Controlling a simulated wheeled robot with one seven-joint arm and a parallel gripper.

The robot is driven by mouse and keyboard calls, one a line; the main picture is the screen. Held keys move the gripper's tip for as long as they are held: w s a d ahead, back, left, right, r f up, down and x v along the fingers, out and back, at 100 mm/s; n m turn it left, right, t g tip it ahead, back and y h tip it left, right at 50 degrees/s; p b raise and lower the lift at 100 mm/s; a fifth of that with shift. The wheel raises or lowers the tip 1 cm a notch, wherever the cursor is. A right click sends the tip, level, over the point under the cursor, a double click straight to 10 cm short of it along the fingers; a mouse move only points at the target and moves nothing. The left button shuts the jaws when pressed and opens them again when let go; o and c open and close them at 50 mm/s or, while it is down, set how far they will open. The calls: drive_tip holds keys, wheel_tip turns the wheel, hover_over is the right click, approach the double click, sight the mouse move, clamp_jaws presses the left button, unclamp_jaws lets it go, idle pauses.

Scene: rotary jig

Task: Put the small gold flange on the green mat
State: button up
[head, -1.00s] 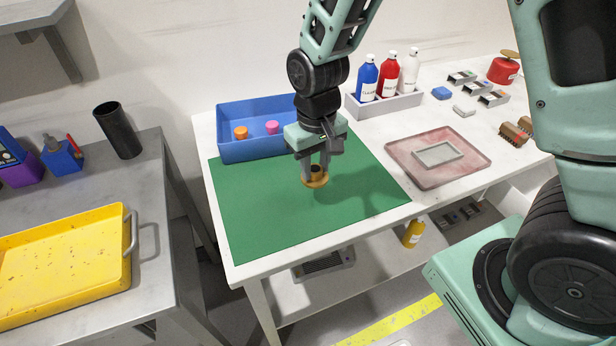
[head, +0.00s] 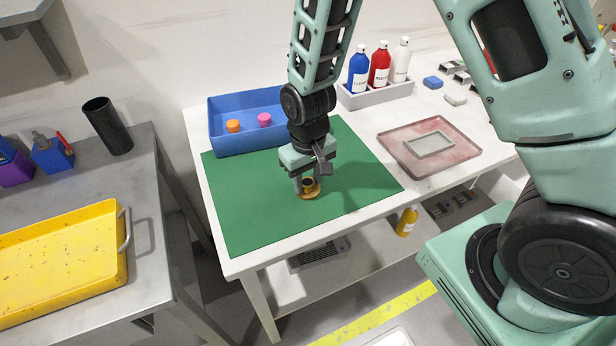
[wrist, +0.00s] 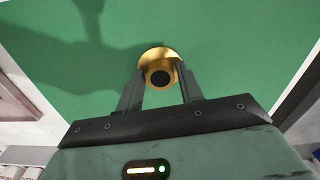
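The small gold flange (head: 308,193) is a round gold disc with a raised hub and a dark bore. It is low over the middle of the green mat (head: 240,210); I cannot tell whether its rim touches the mat. My gripper (head: 307,184) points down with one finger on each side of the hub. In the wrist view the flange (wrist: 155,53) sits between the fingertips (wrist: 159,77), which close on its hub. The flange looks level.
A blue bin (head: 228,146) with orange and pink pieces stands behind the mat. A bottle rack (head: 375,98) is at the back, and a reddish tray (head: 465,155) lies to the right. The mat around the flange is clear. A yellow tray (head: 60,250) is on the left bench.

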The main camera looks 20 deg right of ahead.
sight(308, 183)
drive_tip(key=shift+o, duration=0.9)
drive_tip(key=shift+r, duration=0.1)
wheel_tip(308, 183, up, 12)
drive_tip(key=s+a+r+n, duration=0.3)
drive_tip(key=s, duration=0.7)
drive_tip(key=s+a+r+n, duration=0.3)
drive_tip(key=s, duration=0.7)
drive_tip(key=shift+y+b, duration=0.3)
drive_tip(key=shift+b, duration=0.15)
drive_tip(key=shift+a, duration=0.1)
